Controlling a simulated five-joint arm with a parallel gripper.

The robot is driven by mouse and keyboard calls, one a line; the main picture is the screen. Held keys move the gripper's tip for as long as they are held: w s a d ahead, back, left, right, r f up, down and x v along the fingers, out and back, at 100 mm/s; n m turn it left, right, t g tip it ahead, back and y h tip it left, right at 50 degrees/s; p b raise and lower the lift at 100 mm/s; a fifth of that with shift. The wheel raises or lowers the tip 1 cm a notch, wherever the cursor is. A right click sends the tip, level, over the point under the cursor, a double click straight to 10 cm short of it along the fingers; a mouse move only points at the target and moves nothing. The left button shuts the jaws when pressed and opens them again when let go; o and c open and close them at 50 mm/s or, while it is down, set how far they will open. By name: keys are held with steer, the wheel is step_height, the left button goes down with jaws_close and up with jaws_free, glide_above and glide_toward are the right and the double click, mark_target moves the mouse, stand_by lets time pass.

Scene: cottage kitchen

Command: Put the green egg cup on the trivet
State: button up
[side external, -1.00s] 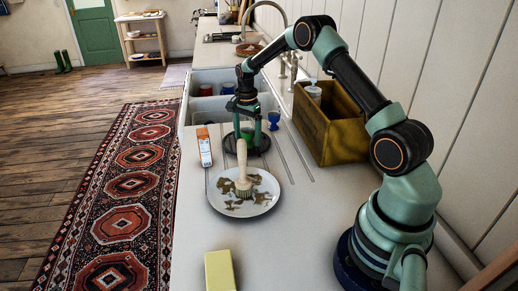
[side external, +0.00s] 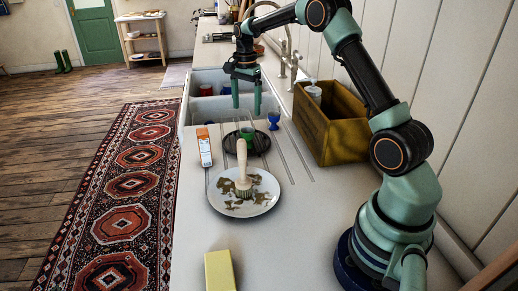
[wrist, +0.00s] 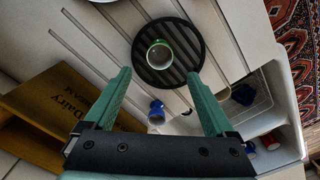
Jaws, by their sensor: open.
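The green egg cup (side external: 247,134) stands on the dark round trivet (side external: 262,142), partly hidden behind the brush handle in the side view. In the wrist view the egg cup (wrist: 159,55) sits upright on the slatted trivet (wrist: 186,72), seen from above, apart from the rim. My gripper (side external: 246,112) is open and empty, raised above and beyond the trivet in the side view. In the wrist view its two fingers (wrist: 162,85) are spread wide, with nothing between them touching the cup.
A blue egg cup (side external: 273,121) stands just right of the trivet. A carton (side external: 204,147) is on its left. A dirty plate (side external: 262,200) with a brush (side external: 242,165) lies in front. A wooden crate (side external: 345,140) stands right; the sink (side external: 203,108) is behind.

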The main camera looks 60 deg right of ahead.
steer(key=s+a+r+n+t, duration=0.3)
steer(key=s+a+r+n, duration=0.55)
steer(key=a+r, duration=0.35)
steer(key=s+a+f+n+t, duration=0.1)
steer(key=s+a+n+t, duration=0.1)
steer(key=s+a+n, duration=0.6)
steer(key=s+n, duration=0.1)
steer(key=s, duration=0.3)
steer(key=shift+f+t, duration=0.3)
